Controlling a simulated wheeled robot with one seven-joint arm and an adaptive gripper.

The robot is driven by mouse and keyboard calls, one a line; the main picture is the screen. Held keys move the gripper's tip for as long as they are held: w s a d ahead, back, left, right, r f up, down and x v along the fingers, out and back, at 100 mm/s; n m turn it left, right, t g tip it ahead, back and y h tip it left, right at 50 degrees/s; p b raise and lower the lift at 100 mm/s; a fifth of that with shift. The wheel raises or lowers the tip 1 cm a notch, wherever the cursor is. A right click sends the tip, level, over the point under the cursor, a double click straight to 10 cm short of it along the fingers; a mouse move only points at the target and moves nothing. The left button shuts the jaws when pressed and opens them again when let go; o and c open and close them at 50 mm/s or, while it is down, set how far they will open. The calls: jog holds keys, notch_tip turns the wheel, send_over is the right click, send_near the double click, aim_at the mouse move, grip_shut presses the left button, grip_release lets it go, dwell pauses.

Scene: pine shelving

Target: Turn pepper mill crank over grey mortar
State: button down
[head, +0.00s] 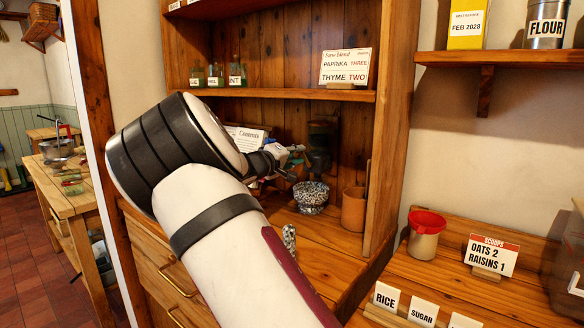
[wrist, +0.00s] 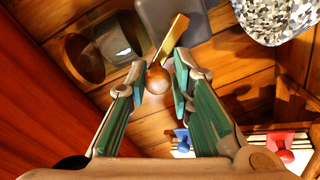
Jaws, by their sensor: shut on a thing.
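The crank of the pepper mill shows in the wrist view as a brass arm (wrist: 172,38) with a round wooden knob (wrist: 157,79). My gripper (wrist: 158,82) is shut on this knob, with a fingertip at each side. A dark grey block (wrist: 190,18) lies at the far end of the brass arm; I cannot tell whether it is the mill's body. In the head view my gripper (head: 290,165) is in front of a dark upright shape (head: 320,140). The grey mortar (head: 311,198), a speckled bowl, stands below it. It also shows at the wrist view's top right (wrist: 280,18).
A brown cup (head: 353,209) stands right of the mortar, close to the shelf's side panel (head: 390,130). A speckled upright object (head: 289,238) is near the counter's front. Small jars (head: 215,75) and a recipe card (head: 345,67) are on the shelf above.

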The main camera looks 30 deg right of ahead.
jog(key=shift+s+d+r+m+b, duration=0.1)
jog(key=shift+s+d+m+b, duration=0.3)
jog(key=shift+m+b, duration=0.6)
jog(key=shift+s, duration=0.15)
jog(key=c, duration=1.5)
grip_release()
jog(key=shift+a, duration=0.15)
jog(key=shift+a, duration=0.1)
jog(key=v, duration=1.1)
jog(key=shift+s+a, duration=0.2)
jog(key=shift+a, duration=0.15)
